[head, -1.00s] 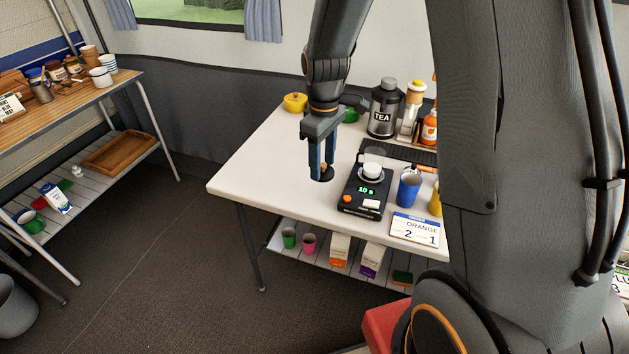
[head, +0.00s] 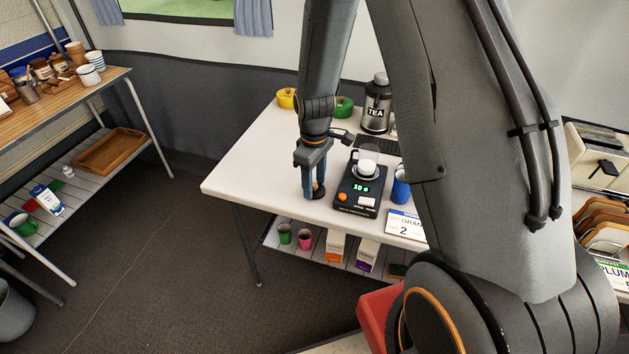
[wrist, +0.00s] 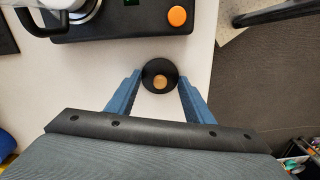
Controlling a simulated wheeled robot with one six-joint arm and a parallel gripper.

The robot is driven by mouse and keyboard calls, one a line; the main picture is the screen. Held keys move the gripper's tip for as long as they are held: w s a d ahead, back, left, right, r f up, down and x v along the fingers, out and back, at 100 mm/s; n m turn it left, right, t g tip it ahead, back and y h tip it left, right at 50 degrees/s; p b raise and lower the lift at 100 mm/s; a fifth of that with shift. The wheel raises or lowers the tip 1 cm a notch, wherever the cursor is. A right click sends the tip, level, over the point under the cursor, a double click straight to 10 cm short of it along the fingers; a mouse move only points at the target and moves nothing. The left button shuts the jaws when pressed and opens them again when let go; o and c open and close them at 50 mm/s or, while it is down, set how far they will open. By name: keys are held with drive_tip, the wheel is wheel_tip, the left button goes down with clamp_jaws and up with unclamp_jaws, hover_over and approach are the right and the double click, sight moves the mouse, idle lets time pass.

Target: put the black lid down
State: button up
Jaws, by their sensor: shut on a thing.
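The black lid (wrist: 152,67), a small dark disc with a wooden knob, is between the two blue fingers of my gripper (wrist: 160,77) in the wrist view. My gripper is shut on it, with one fingertip on each side. In the head view the lid (head: 319,193) is at the lower end of my gripper (head: 315,187), left of the black scale. It is very low over the white table (head: 245,165), near the front edge. I cannot tell whether it touches the tabletop.
The black scale (head: 347,208), showing a lit green display and carrying a white item (head: 367,167), is close on the right. A blue cup (head: 400,190) and a number card (head: 405,223) stand beyond it. The tabletop to the left is clear.

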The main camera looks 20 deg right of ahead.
sight(315, 185)
drive_tip(key=shift+f, duration=0.25)
drive_tip(key=o, duration=1)
wheel_tip(315, 185, up, 12)
drive_tip(key=b, duration=0.2)
drive_tip(key=s+r+m, duration=0.1)
drive_tip(key=s+m, duration=0.2)
drive_tip(key=s, duration=0.2)
drive_tip(key=s+r+m, duration=0.1)
drive_tip(key=s+m, duration=0.1)
drive_tip(key=s, duration=0.4)
drive_tip(key=s+r+m, duration=0.1)
drive_tip(key=s+m, duration=0.2)
drive_tip(key=s, duration=0.3)
drive_tip(key=shift+s+d+m+t, duration=0.1)
drive_tip(key=shift+s+m+t, duration=0.15)
drive_tip(key=shift+m+t, duration=0.05)
